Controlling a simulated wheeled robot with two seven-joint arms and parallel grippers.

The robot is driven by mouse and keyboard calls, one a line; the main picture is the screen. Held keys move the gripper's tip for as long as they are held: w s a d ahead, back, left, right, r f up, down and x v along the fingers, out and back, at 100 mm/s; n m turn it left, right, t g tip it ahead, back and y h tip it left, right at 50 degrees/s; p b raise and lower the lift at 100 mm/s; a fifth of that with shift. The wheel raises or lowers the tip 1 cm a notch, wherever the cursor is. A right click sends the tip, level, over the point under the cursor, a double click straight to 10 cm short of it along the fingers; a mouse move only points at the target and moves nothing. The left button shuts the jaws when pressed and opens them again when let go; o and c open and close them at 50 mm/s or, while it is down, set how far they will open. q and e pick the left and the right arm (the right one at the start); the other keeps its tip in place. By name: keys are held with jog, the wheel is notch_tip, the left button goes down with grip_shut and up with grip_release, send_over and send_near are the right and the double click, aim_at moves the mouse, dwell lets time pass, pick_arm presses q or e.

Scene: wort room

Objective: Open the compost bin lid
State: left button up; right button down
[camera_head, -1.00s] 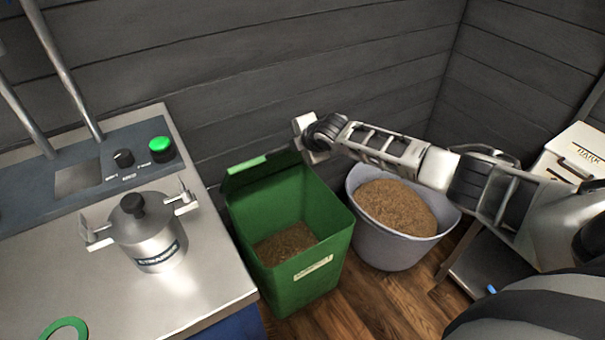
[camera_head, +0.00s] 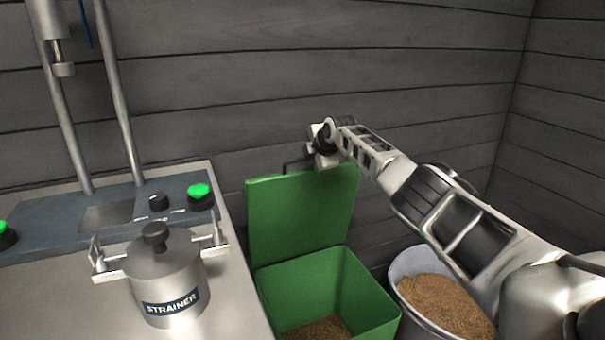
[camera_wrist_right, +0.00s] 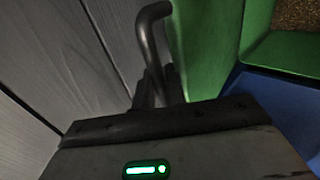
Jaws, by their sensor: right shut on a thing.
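The green compost bin (camera_head: 355,322) stands on the floor beside the counter, with brown material inside. Its green lid (camera_head: 300,215) is raised and stands roughly upright at the back of the bin, near the wall. The bin's mouth is uncovered. My right gripper (camera_head: 311,160) is at the top edge of the lid, shut on the dark bent handle (camera_head: 294,165). In the right wrist view the handle (camera_wrist_right: 150,35) runs into the dark fingers (camera_wrist_right: 158,90), beside the green lid (camera_wrist_right: 205,45). My left gripper is not in view.
A steel strainer pot (camera_head: 168,278) sits on the counter (camera_head: 235,305) at left. A bucket of grain (camera_head: 445,300) stands right of the bin, under my right arm. The grey plank wall (camera_head: 240,100) is close behind the lid.

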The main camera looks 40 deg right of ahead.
jog(key=shift+w, duration=0.45)
jog(key=c, duration=1.5)
grip_release()
jog(key=shift+c, duration=0.2)
jog(key=shift+s, duration=0.1)
jog(key=shift+s+r, duration=0.1)
jog(key=shift+s+r, duration=0.35)
jog(key=p+v, duration=0.1)
jog(key=v, duration=1.4)
